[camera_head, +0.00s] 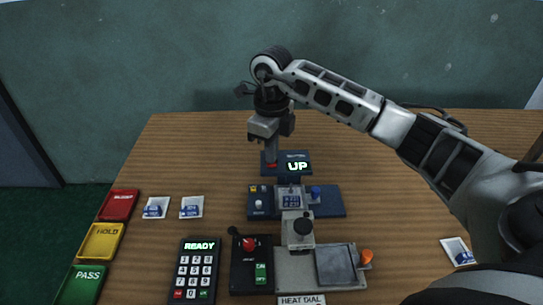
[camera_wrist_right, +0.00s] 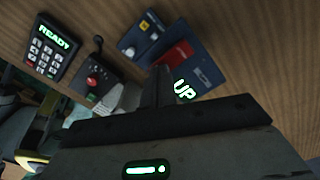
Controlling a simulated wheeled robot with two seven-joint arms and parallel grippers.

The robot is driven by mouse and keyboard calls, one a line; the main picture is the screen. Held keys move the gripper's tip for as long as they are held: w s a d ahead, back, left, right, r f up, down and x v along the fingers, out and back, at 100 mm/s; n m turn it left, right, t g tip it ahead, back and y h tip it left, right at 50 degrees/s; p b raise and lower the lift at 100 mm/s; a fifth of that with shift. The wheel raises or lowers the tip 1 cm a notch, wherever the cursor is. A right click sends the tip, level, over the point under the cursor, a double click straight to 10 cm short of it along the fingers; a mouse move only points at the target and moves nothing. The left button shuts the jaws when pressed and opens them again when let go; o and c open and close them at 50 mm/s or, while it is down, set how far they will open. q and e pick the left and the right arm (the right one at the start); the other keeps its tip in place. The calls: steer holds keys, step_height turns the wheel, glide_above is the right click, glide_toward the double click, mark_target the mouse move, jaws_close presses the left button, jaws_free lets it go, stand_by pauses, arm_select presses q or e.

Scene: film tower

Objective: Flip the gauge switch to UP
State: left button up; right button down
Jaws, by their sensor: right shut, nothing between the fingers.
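The gauge switch unit is a dark blue box (camera_head: 283,156) at the back middle of the table. Its lit display (camera_head: 297,166) reads UP, and the same text (camera_wrist_right: 184,91) shows in the wrist view. A small red part (camera_head: 271,166) shows at the left of the box. My right gripper (camera_head: 271,161) points down over that red part, with its fingers shut and empty. I cannot tell whether the fingertips touch it. The switch lever's position is partly hidden by the fingers. My left gripper is not in view.
In front stand a blue panel (camera_head: 327,201) with a knob, a keypad (camera_head: 194,269) reading READY, a black lever box (camera_head: 251,278) and a grey heat dial unit (camera_head: 292,267). Red, yellow (camera_head: 101,241) and green trays line the left edge. The table's right middle is clear.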

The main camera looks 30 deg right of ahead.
step_height(320, 180, up, 3)
steer(key=p, duration=0.2)
steer(key=shift+r+p, duration=0.1)
steer(key=shift+p, duration=0.2)
steer(key=shift+r+p, duration=1.3)
steer(key=shift+r, duration=0.55)
